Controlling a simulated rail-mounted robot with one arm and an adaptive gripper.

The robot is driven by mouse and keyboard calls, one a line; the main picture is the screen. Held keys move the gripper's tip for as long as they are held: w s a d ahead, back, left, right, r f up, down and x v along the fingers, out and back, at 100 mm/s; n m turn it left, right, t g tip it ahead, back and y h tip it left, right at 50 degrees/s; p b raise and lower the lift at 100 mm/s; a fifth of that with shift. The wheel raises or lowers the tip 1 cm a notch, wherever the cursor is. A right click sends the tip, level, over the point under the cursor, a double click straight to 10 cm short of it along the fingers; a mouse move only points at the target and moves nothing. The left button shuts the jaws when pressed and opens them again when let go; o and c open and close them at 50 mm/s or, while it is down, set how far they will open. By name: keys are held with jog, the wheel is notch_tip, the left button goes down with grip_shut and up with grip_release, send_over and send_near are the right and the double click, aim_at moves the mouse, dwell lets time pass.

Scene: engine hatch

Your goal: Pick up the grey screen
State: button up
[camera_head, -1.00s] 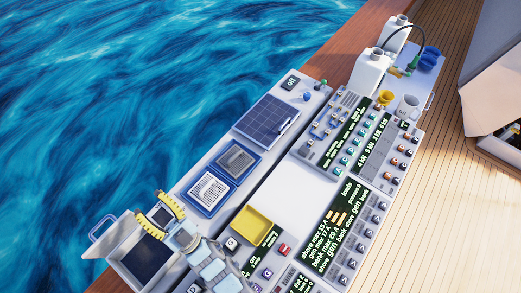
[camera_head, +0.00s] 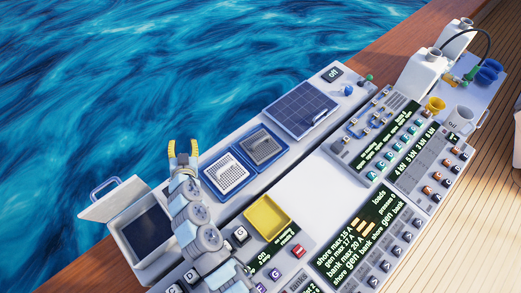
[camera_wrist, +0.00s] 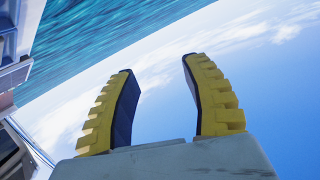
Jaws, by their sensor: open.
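The grey screen (camera_head: 263,146) is a darker mesh panel in a blue-framed tray on the white console in the head view. A lighter, white mesh screen (camera_head: 226,174) lies in the neighbouring blue frame, closer to my arm. My gripper (camera_head: 183,150) is raised to the left of both screens, with its yellow fingers pointing up in the picture. It is open and empty. In the wrist view my gripper (camera_wrist: 159,66) shows its two fingers apart against sky and sea; neither screen can be made out there.
An open white box (camera_head: 147,228) with a dark inside is left of my arm. A yellow tray (camera_head: 268,214) lies right of my arm. A dark blue solar panel (camera_head: 301,108) lies beyond the screens. White jugs (camera_head: 420,72) stand far right. Bare white console (camera_head: 306,186) lies between.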

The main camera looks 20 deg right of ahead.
jog(key=s+d+f+m+g+h+b, duration=0.1)
jog(key=d+f+m+g+h+b, duration=0.3)
jog(key=d, duration=0.3)
jog(key=m+g+h+b, duration=0.3)
jog(key=m+g+h, duration=0.25)
jog(key=m, duration=0.45)
send_near(259, 142)
jog(key=shift+n+g, duration=0.25)
jog(key=shift+n, duration=0.05)
jog(key=p+x, duration=0.1)
jog(key=x, duration=0.4)
jog(key=shift+s+d+r, duration=0.1)
jog(key=shift+d+r, duration=0.05)
jog(key=shift+d, duration=0.1)
jog(key=shift+w+a+x, duration=0.1)
jog(key=shift+w+x, duration=0.1)
jog(key=shift+x, duration=0.85)
jog(key=shift+w+a+x, duration=0.1)
jog(key=shift+w+x, duration=0.1)
jog(key=shift+x, duration=0.85)
jog(key=shift+p+x, duration=0.35)
jog(key=shift+x, duration=0.55)
grip_shut()
